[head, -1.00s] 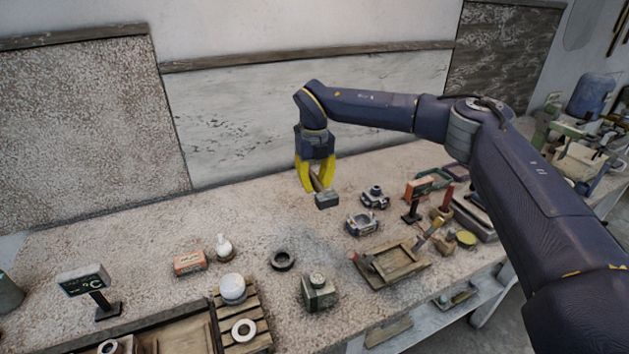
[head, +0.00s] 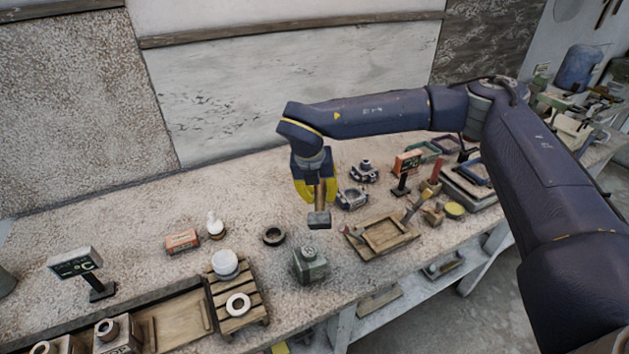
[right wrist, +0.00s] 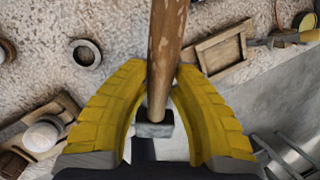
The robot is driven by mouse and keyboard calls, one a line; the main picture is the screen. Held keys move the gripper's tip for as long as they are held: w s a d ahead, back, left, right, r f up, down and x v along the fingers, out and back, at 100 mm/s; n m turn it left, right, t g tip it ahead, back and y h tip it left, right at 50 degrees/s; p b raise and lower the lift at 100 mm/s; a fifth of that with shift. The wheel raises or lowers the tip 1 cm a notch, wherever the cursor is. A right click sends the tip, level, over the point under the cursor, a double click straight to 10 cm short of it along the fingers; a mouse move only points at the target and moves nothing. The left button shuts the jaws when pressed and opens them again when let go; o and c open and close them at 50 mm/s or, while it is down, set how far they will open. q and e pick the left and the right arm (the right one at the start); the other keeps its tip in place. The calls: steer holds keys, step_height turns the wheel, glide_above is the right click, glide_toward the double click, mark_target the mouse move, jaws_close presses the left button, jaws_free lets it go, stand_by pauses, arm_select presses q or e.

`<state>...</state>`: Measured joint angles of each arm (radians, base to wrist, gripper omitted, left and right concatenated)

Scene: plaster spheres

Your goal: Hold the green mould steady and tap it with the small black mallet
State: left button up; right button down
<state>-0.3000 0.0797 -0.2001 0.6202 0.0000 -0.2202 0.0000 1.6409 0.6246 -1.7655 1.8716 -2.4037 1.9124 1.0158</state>
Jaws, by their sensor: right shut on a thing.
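The green mould (head: 310,267) is a small grey-green block with a round top. It stands upright near the table's front edge, and nothing touches it. My right gripper (head: 317,196) points down and is shut on the wooden handle of the small black mallet (head: 319,220). The mallet's dark head hangs above and behind the mould, apart from it. In the right wrist view the handle runs between the yellow fingers (right wrist: 158,95). I cannot make out the mould there. A small yellow piece at the head view's bottom edge may be my left gripper (head: 280,348); its jaws are not visible.
A dark ring (head: 274,236) lies left of the mould. A wooden slatted rack (head: 252,308) with white pieces stands at the front left. A wooden frame (head: 362,248) with tools lies to the right. A display stand (head: 76,264) is at far left.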

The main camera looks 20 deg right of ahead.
steer(key=s+d+f+m+g+h, duration=0.1)
steer(key=s+f+m+h, duration=0.35)
steer(key=s, duration=0.85)
steer(key=s+f+m+h, duration=0.2)
steer(key=s+f+m, duration=0.3)
steer(key=s+m, duration=0.55)
steer(key=shift+w+r+n, duration=0.15)
steer(key=shift+w+n, duration=0.25)
steer(key=shift+w, duration=0.4)
steer(key=shift+w+r+n, duration=0.1)
steer(key=shift+w+n, duration=0.3)
steer(key=shift+w, duration=0.35)
